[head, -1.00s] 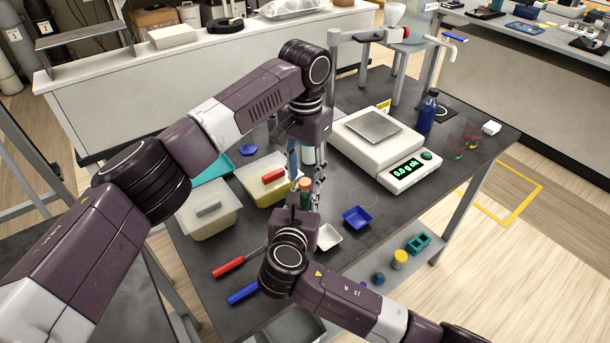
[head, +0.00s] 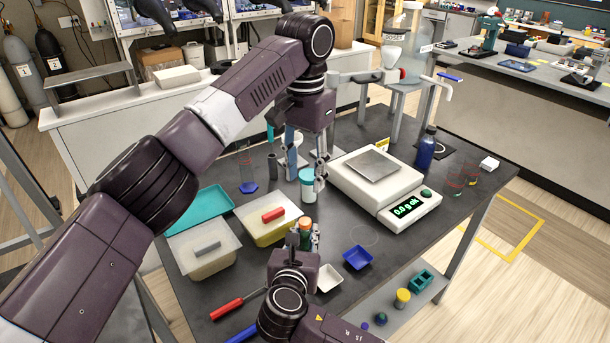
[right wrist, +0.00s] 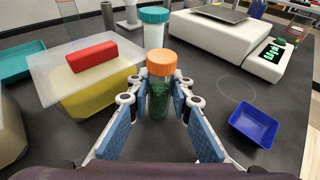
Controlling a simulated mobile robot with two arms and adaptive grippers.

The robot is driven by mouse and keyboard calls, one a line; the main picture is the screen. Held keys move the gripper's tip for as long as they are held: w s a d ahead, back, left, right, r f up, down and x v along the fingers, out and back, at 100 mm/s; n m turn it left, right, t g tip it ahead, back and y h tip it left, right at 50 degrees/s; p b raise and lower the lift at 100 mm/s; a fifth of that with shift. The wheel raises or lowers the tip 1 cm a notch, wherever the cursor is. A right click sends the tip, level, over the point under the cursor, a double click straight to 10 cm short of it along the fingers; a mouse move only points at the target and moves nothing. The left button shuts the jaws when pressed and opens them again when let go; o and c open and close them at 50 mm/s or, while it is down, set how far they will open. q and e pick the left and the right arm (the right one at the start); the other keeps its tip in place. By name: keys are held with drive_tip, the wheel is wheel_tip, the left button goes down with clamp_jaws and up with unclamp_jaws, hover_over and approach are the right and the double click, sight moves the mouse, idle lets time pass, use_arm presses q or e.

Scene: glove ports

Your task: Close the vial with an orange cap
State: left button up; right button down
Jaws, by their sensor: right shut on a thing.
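The vial (right wrist: 158,100) is clear glass with dark green contents and stands upright. The orange cap (right wrist: 161,62) sits on top of it and looks level; how tightly it sits I cannot tell. My right gripper (right wrist: 159,92) is shut on the vial, one finger on each side below the cap. In the head view the orange cap (head: 305,223) shows above the right gripper (head: 303,238). My left gripper (head: 306,170) is open and empty, pointing down above and behind the vial, near a white jar with a teal lid (head: 307,188).
A balance (head: 375,180) stands right of the vial. A blue tray (head: 357,258) and a white tray (head: 328,277) lie close by. Tubs with a red handle (head: 272,215) and a grey handle (head: 207,248) stand at left.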

drive_tip(key=c, duration=1.7)
unclamp_jaws()
drive_tip(key=shift+o, duration=0.2)
drive_tip(key=shift+s, duration=0.1)
drive_tip(key=v, duration=1.1)
drive_tip(key=shift+s+a+r, duration=0.1)
drive_tip(key=shift+s+r, duration=0.1)
drive_tip(key=shift+s, duration=0.15)
drive_tip(key=shift+s+f, duration=0.1)
